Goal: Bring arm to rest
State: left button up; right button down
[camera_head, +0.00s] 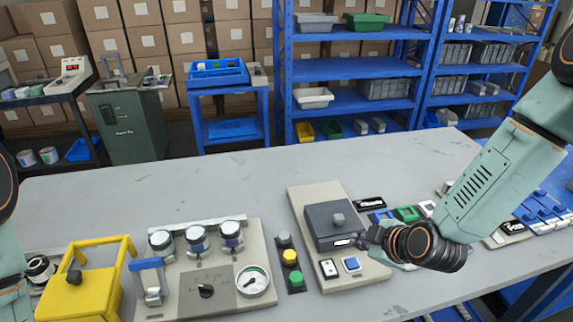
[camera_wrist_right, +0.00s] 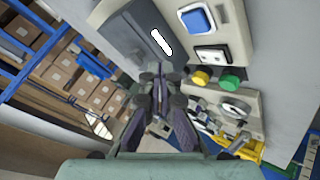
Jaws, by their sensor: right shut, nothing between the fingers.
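My right arm (camera_head: 485,185) comes in from the right and reaches over the table. Its gripper (camera_head: 368,240) is shut and empty, at the front right of a dark grey box with a knob (camera_head: 328,222) on a beige base. In the right wrist view the closed fingers (camera_wrist_right: 158,85) point toward the same dark box (camera_wrist_right: 145,30); I cannot tell whether they touch it. Only part of my left arm (camera_head: 10,265) shows at the left edge, and its gripper is out of view.
On the grey table (camera_head: 130,195) stand a yellow box (camera_head: 85,295), a gauge panel (camera_head: 205,265) and a button strip (camera_head: 290,262). Small coloured parts (camera_head: 406,213) lie near my right wrist. The table's back half is mostly clear. Blue shelves (camera_head: 360,70) stand behind.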

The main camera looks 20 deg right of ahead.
jog(key=s+a+f+m+g, duration=0.2)
jog(key=s+f+m+g, duration=0.15)
jog(key=s, duration=0.55)
jog(key=s+a+f+m+g+h, duration=0.1)
jog(key=s+a+f+m+g, duration=0.25)
jog(key=s, duration=0.65)
jog(key=s+a+f+m+g, duration=0.1)
jog(key=s+f+m+g, duration=0.1)
jog(key=s+f+m, duration=0.5)
notch_tip(320, 180, down, 10)
jog(key=s+n+b, duration=0.1)
jog(key=n+b, duration=0.2)
jog(key=b, duration=0.8)
jog(key=shift+s, duration=0.35)
jog(key=shift+r, duration=0.1)
